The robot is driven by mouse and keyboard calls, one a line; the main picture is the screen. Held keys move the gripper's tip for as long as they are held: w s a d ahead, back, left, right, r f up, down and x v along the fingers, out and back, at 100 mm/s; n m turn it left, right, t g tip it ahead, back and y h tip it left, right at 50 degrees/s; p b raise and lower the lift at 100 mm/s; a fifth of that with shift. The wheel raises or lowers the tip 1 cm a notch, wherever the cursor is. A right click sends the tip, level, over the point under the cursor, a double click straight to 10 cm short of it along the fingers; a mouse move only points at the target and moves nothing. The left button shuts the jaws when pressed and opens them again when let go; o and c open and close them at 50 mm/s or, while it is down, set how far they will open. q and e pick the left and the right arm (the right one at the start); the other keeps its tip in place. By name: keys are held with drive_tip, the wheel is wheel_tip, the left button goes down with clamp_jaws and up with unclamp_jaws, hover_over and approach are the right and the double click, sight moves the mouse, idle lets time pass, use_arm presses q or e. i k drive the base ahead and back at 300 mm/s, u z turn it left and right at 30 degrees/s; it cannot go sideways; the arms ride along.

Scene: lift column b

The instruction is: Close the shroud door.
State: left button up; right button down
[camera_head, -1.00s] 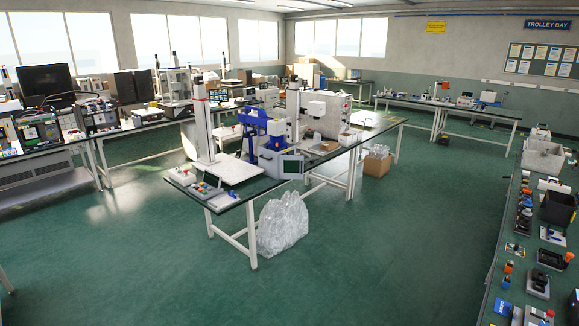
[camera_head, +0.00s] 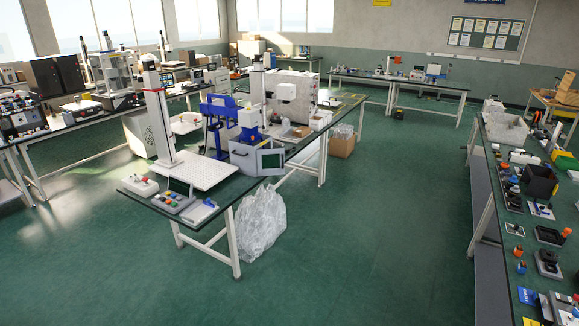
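No part clearly shows itself as the shroud door at this distance. A pale-framed panel with a dark green face (camera_head: 271,161) stands at the near right side of a grey box (camera_head: 241,158) on the middle bench. I cannot tell whether this panel is a door or a screen, or how it is joined to the box. A blue machine (camera_head: 219,108) stands just behind the box. A tall white column (camera_head: 157,112) with a perforated white plate (camera_head: 199,173) is to its left. Neither of my grippers is in view.
The middle bench (camera_head: 208,213) has a control box with coloured buttons (camera_head: 173,201) at its near end. A clear plastic bag (camera_head: 261,222) and a cardboard box (camera_head: 342,146) are on the floor beside it. A crowded bench runs along the right. The green floor (camera_head: 390,240) between is clear.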

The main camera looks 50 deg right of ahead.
sight(270, 162)
drive_tip(key=z, duration=2)
drive_tip(key=i, duration=2.95)
